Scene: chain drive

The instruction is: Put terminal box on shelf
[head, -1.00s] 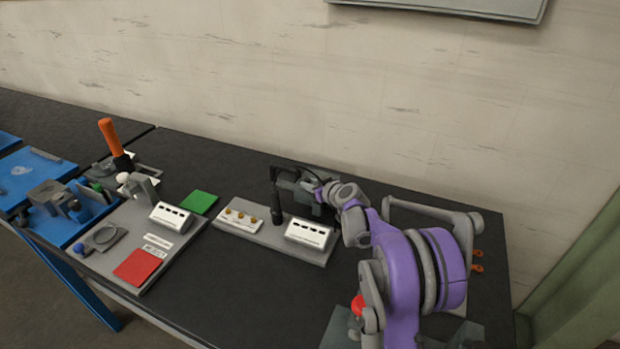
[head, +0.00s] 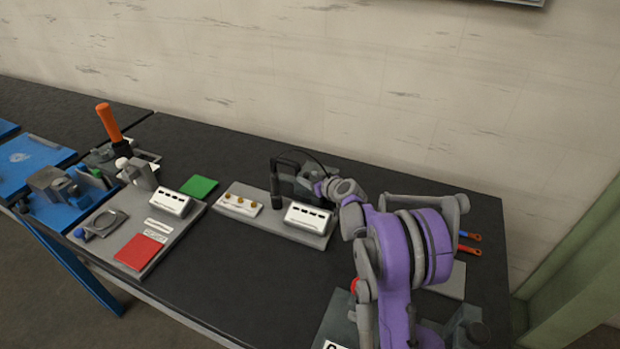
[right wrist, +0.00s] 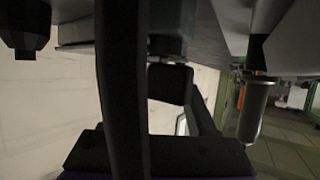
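No shelf that I can make out is in view, and which object is the terminal box is not certain. A white box with dark slots (head: 308,217) stands at the right end of a grey board (head: 285,231). A white block with several brass knobs (head: 239,204) sits at its left end. A similar slotted white box (head: 171,203) stands on another board. My right gripper (head: 296,181) is behind the slotted box at the board's back, beside a black upright tool (head: 277,188). Its fingers are dark and partly hidden. In the right wrist view a dark block (right wrist: 170,84) shows between dark bars. My left gripper is out of view.
A green square (head: 199,188) and a red square (head: 140,252) lie at the left. An orange-handled lever (head: 109,122) stands farther left. Blue and orange handles (head: 469,249) lie behind my right arm. The black bench (head: 240,285) is clear in front.

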